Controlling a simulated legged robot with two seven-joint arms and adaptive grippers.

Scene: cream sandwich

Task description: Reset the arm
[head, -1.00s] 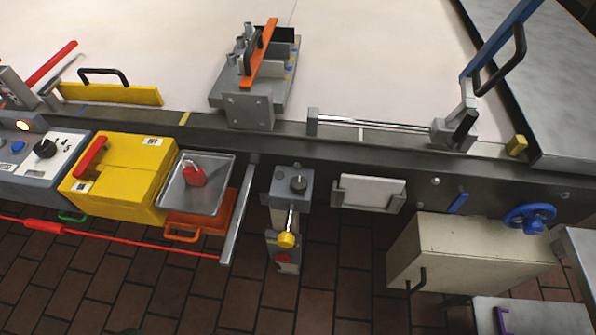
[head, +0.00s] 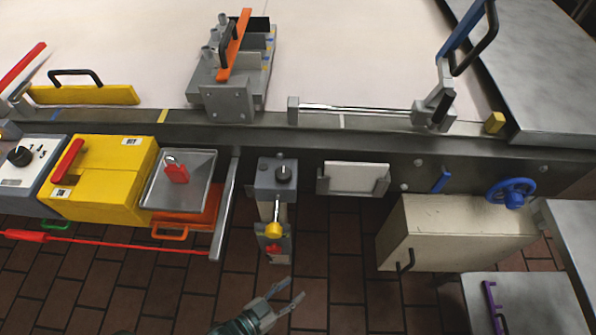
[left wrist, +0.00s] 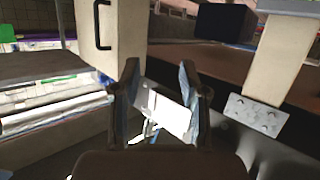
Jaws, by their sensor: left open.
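My left gripper (head: 289,300) shows at the bottom middle of the head view, above the brown tile floor. Its two fingers are apart and nothing is between them. In the left wrist view the same gripper (left wrist: 157,85) has its fingers spread, with a pale panel seen beyond the gap. The gripper touches nothing that I can see. My right gripper is not in view.
A control post with a yellow knob (head: 273,230) stands behind the gripper. A yellow box (head: 105,175) and a metal tray with a red padlock (head: 176,172) are at left. A beige cabinet (head: 450,235) and blue handwheel (head: 511,192) are at right. Floor between is open.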

